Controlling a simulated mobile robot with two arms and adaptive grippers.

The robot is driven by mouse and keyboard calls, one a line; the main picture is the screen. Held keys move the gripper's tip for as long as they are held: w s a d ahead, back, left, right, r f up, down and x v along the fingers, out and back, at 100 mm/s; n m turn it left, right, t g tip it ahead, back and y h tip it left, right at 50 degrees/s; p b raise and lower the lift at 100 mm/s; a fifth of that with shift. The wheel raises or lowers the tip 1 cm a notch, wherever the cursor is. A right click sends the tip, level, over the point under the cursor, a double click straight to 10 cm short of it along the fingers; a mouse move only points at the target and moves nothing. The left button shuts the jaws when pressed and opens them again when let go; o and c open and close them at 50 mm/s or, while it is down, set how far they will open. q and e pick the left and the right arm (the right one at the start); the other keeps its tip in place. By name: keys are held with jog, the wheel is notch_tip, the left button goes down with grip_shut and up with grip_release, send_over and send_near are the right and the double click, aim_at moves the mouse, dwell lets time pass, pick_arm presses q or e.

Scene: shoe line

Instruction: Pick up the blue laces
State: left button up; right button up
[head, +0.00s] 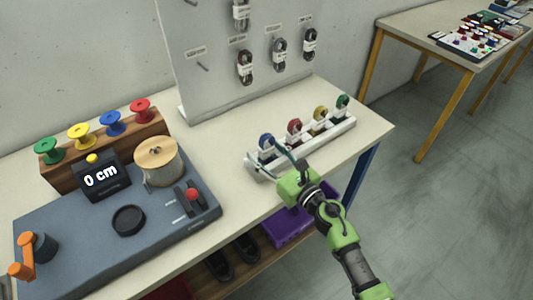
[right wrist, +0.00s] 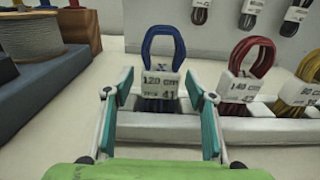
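The blue laces (head: 266,142) are a looped bundle with a white label, standing upright in the left end slot of a white rack (head: 338,131). In the right wrist view the blue laces (right wrist: 163,48) carry a label reading 120 cm. My right gripper (head: 280,150) reaches toward the rack from the front. In the right wrist view my right gripper (right wrist: 160,100) is open, with one teal finger on each side of the blue bundle and visible gaps to it. The lower part of the bundle sits inside the slot. My left gripper is not in view.
Red laces (head: 294,127), yellow laces (head: 319,115) and green laces (head: 343,102) stand in the same rack. A pegboard (head: 215,75) with dark laces stands behind. A blue-grey machine (head: 90,245) with a cord spool (head: 157,162) is at left.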

jog(key=c, duration=0.8)
jog(key=shift+r, duration=0.1)
